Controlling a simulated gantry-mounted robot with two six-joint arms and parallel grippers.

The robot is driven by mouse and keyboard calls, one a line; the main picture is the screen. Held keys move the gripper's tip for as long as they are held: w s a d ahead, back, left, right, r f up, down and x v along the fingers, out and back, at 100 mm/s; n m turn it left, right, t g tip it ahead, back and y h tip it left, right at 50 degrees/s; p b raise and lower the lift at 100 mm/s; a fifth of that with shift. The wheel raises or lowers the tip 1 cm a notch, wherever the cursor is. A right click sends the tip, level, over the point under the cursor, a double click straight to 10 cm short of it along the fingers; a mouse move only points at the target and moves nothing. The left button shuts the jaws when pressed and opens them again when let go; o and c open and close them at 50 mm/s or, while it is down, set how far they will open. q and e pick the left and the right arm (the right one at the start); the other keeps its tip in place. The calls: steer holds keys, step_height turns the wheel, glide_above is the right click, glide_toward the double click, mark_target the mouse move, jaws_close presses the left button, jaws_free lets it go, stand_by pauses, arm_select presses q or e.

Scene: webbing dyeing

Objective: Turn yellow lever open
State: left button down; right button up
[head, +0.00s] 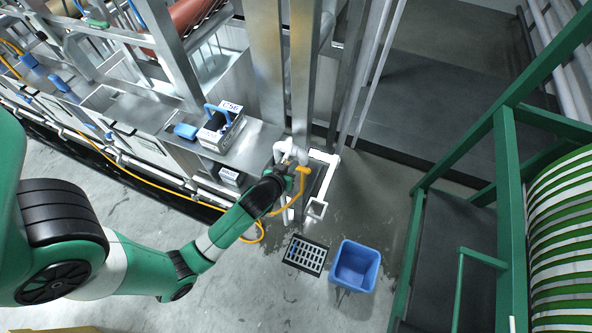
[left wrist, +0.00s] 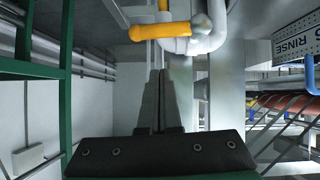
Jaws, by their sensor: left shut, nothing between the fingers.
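The yellow lever (head: 303,169) sits on white pipework (head: 287,150) at the machine's end in the head view. In the left wrist view the yellow lever (left wrist: 160,32) lies roughly horizontal across the upper middle, beside a thick white pipe bend (left wrist: 207,38). My left gripper (left wrist: 159,72) is shut and empty, its fingers together and pointing up toward the lever in that view. The fingertips appear just below the lever; I cannot tell whether they touch it. In the head view my left wrist covers part of the pipework. My right gripper is in neither view.
A blue bin (head: 355,266) and a black floor grate (head: 306,255) stand on the floor below the pipes. A yellow hose (head: 262,232) hangs beside my wrist. Green railing (head: 507,190) stands to the right. A blue-handled box (head: 221,127) is on the steel bench.

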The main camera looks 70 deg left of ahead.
arm_select(q)
steer(key=f, duration=0.1)
steer(key=w+f, duration=0.1)
steer(key=f, duration=0.1)
steer(key=a+f, duration=0.1)
steer(key=shift+w+a+f, duration=0.1)
steer(key=shift+w+f, duration=0.25)
steer(key=shift+f, duration=0.05)
